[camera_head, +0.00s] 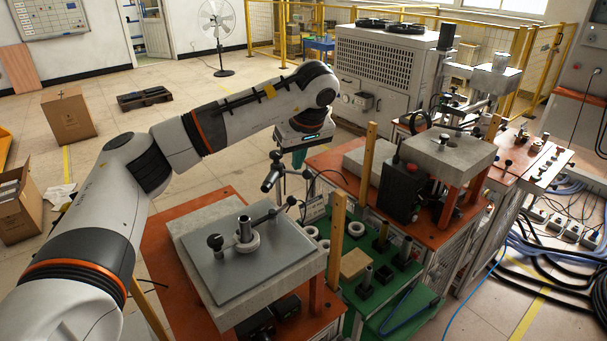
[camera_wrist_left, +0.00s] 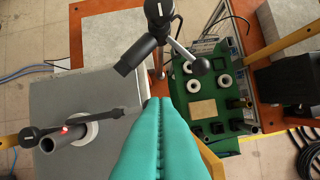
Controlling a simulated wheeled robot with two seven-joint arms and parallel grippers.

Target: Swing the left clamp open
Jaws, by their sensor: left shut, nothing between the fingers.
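A grey plate (camera_head: 225,275) lies on a stone-like block on the left orange table. A metal cylinder in a pale ring (camera_head: 247,237) stands on it, with a dark clamp bar (camera_head: 268,215) crossing beside it, a round black knob at its near end. The bar also shows in the wrist view (camera_wrist_left: 88,120). A black handle piece with a ball-ended lever (camera_head: 272,172) stands behind the plate; it also shows in the wrist view (camera_wrist_left: 160,42). My left gripper (camera_head: 298,164), with teal fingers (camera_wrist_left: 160,102), is shut and empty, beside the handle piece. My right gripper is not in view.
A green tray (camera_head: 400,300) with rings, black holders and a tan block is right of the plate. Wooden posts (camera_head: 338,225) rise between the tables. A second station with a black box (camera_head: 400,190) stands further right. Open floor lies behind my arm.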

